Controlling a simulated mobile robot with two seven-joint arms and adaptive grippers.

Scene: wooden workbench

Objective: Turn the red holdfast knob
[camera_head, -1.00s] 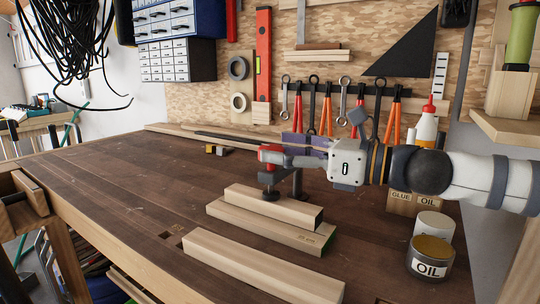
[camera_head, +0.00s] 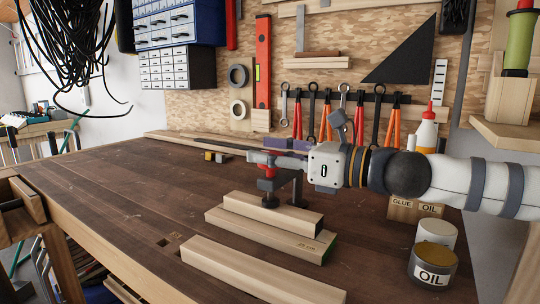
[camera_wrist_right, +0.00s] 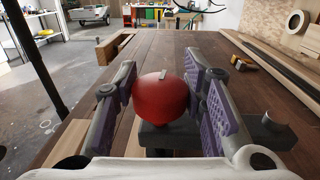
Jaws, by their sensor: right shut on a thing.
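The red holdfast knob (camera_head: 267,171) sits on the dark metal holdfast (camera_head: 298,187), which stands over the stacked wooden boards on the bench. In the right wrist view the knob (camera_wrist_right: 160,103) is rounded, with a small grey mark on top. My right gripper (camera_head: 263,160) reaches in from the right at knob height. In the head view the fingers partly hide the knob. My left gripper is not in view.
Two stacked boards (camera_head: 250,229) lie under the holdfast, and another board (camera_head: 255,270) lies nearer. An oil tin (camera_head: 433,266) stands at the right. A glue bottle (camera_head: 427,130) is behind my right arm. The bench's left part (camera_head: 110,190) is clear.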

